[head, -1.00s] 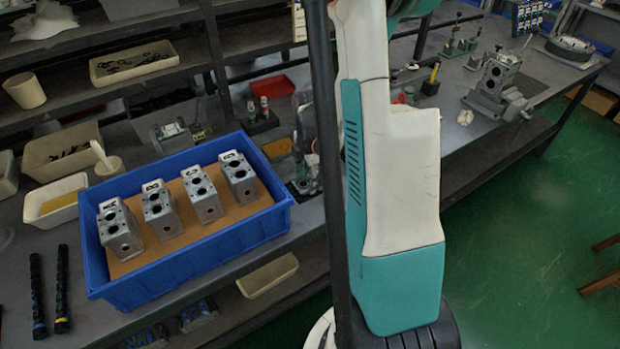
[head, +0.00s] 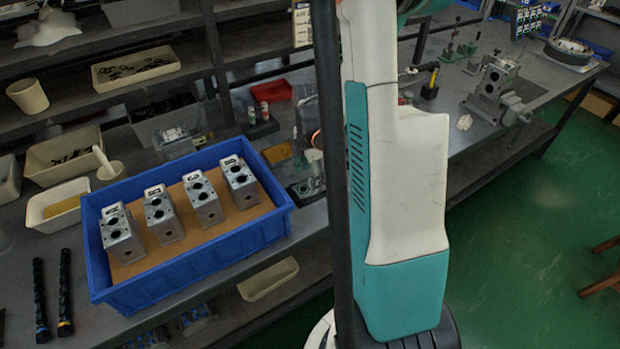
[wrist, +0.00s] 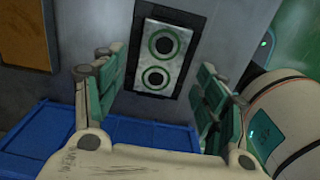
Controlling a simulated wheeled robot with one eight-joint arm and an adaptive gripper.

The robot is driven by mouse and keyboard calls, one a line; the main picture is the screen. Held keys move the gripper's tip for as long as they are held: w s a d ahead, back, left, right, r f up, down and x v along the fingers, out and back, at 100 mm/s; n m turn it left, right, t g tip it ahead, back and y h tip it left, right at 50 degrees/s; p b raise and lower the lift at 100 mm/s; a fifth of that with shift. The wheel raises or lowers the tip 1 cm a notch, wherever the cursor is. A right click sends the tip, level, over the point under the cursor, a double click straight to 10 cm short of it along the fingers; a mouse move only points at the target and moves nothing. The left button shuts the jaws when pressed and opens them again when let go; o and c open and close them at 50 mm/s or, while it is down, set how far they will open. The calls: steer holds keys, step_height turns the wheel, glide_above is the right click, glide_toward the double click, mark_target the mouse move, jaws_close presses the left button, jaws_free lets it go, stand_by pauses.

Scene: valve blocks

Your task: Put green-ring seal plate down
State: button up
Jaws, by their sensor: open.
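The seal plate (wrist: 160,55) is a pale plate with two dark holes, each ringed in green. In the wrist view it lies flat in a dark-bordered spot on the grey bench. My gripper (wrist: 160,95) is open, with one finger on each side of the plate in the picture and nothing between them. The fingers look apart from the plate. In the head view a small plate with green on it (head: 303,187) shows on the bench just right of the blue bin, partly beside my arm. My arm hides much of that area.
The blue bin (head: 190,270) holds several grey valve blocks (head: 160,214) on a brown base. Its edge also shows low in the wrist view (wrist: 30,135). An orange-brown board (wrist: 24,35) lies left of the plate. A holder with red-topped bottles (head: 262,125) stands behind.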

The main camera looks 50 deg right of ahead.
step_height(320, 180, up, 9)
steer(key=p, duration=0.2)
steer(key=shift+p, duration=0.35)
